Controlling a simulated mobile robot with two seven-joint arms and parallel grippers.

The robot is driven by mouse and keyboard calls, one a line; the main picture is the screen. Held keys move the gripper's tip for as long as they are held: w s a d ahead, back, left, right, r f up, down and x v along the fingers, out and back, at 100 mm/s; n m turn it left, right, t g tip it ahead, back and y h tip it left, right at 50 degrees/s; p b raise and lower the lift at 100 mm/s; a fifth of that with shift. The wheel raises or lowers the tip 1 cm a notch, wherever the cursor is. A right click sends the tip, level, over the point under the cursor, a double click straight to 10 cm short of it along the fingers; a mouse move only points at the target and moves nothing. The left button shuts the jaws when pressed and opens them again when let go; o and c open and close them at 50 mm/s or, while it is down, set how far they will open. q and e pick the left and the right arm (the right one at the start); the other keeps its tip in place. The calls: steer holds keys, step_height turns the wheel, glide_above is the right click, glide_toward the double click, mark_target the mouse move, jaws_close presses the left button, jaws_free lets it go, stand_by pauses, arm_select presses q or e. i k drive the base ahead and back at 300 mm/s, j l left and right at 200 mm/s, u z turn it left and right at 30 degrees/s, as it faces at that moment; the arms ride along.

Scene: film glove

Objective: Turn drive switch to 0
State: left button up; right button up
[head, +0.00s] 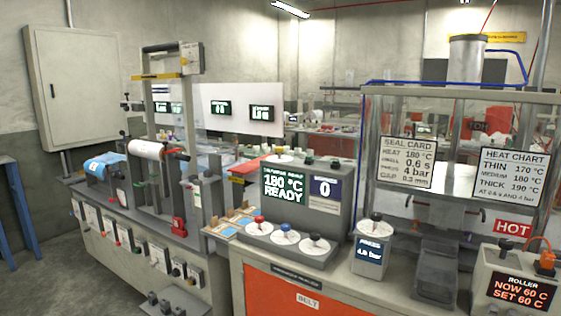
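No label reading "drive" is legible, so I cannot tell which control is the drive switch. A row of small switch boxes (122,238) with levers or knobs runs along the front of the left machine (95,215); their labels and settings are too small to read. A grey console (330,225) shows "180 °C READY" on its screen (284,187) and "0" on a smaller blue display (325,187). Three round dials with a red knob (259,220), a blue knob (286,227) and a black knob (315,238) sit at its front. Neither gripper is in view.
A pressure box (370,256) with a black knob stands right of the console. A glazed press frame stands behind. Floor (50,285) is clear at the lower left.

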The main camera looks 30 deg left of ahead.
mark_target(279, 150)
steer(key=j+z, duration=0.35)
steer(key=j, duration=1.35)
steer(key=k, duration=0.05)
